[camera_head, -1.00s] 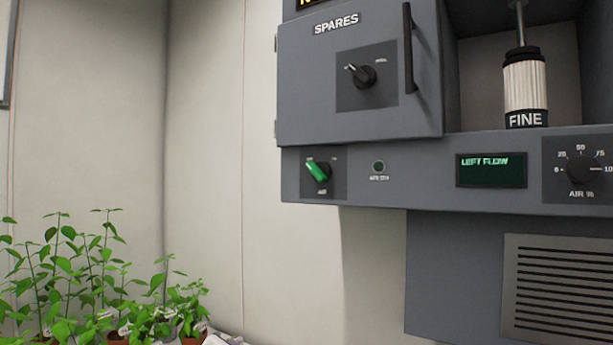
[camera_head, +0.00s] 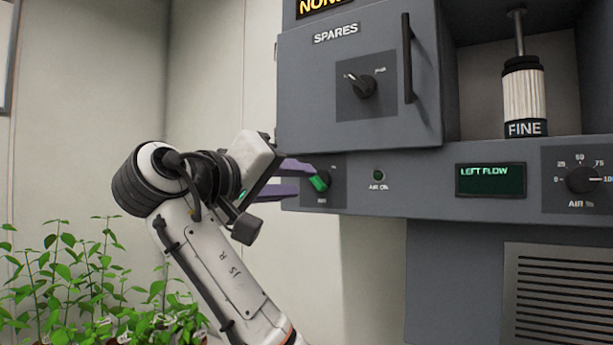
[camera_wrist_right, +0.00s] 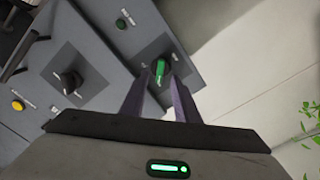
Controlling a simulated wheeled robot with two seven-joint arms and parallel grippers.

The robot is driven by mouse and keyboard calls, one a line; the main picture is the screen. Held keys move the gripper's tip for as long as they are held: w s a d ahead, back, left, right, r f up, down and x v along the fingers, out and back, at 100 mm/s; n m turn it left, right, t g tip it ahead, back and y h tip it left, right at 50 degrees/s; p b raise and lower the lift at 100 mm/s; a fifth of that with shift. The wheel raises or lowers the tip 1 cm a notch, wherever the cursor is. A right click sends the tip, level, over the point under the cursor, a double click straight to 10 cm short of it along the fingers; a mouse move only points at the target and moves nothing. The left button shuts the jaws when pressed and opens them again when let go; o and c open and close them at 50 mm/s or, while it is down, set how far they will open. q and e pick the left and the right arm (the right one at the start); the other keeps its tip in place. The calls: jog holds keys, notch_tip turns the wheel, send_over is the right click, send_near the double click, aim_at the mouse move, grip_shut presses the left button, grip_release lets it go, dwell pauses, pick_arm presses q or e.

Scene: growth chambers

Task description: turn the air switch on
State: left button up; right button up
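The air switch is a green knob (camera_head: 319,182) on a dark plate at the left end of the grey panel; its handle slants up to the left. It also shows in the right wrist view (camera_wrist_right: 161,68). My right gripper (camera_head: 303,180) is open, its purple fingers reaching the knob from the left. In the right wrist view the fingertips (camera_wrist_right: 160,80) lie on either side of the knob; I cannot tell whether they touch it. The "AIR ON" lamp (camera_head: 378,175) is dark green and looks unlit. My left gripper is not in view.
Above the switch is the "SPARES" door (camera_head: 300,95) with a black knob (camera_head: 363,86) and a bar handle (camera_head: 408,65). To the right are a "LEFT FLOW" display (camera_head: 490,180) and an "AIR %" dial (camera_head: 583,180). Potted plants (camera_head: 90,285) stand at lower left.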

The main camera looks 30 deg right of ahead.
aim_at(313, 181)
jog(key=shift+p+x, duration=0.35)
jog(key=shift+x, duration=1.7)
grip_shut()
